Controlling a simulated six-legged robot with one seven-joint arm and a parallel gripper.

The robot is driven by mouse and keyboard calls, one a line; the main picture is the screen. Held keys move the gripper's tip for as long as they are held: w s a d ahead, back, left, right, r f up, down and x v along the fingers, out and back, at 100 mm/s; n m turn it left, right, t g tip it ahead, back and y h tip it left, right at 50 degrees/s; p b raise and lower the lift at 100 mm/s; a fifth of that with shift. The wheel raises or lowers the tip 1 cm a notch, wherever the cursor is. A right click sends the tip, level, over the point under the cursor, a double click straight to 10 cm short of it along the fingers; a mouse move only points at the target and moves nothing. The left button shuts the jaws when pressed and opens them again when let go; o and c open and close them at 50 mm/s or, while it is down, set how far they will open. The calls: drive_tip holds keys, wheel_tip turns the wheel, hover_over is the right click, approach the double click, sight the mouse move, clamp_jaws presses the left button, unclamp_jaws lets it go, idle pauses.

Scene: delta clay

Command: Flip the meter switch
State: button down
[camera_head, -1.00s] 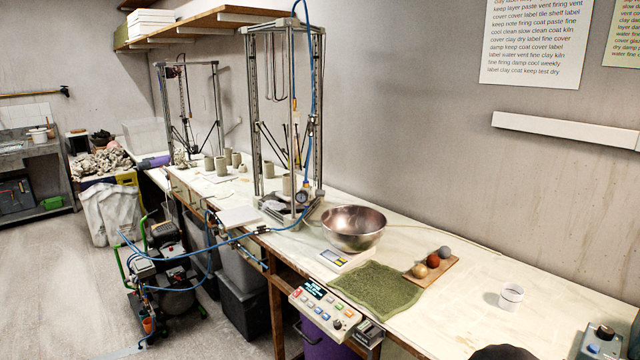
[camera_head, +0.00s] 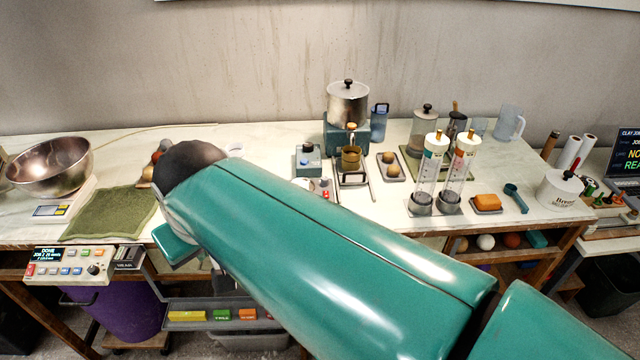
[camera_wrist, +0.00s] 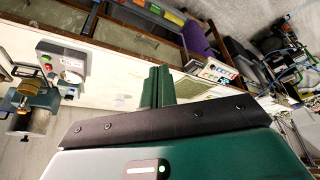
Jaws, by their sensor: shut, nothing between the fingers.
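My gripper (camera_wrist: 157,75) shows in the wrist view, its two green fingers together with nothing between them. In the head view my green arm crosses the bench front and hides the fingertips. I cannot tell which part is the meter switch.
A steel bowl (camera_head: 48,167) and green cloth (camera_head: 110,213) are on the left bench. A shelf tray (camera_head: 205,316) hangs below.

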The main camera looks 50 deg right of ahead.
drive_tip(key=w+d+r+m+g, duration=0.25)
drive_tip(key=w+d, duration=0.35)
drive_tip(key=d, duration=0.4)
drive_tip(key=m+g, duration=0.2)
drive_tip(key=m, duration=0.4)
hover_over(327, 196)
drive_tip(key=shift+y, duration=0.4)
wheel_tip(327, 196, down, 4)
wheel_tip(327, 196, down, 14)
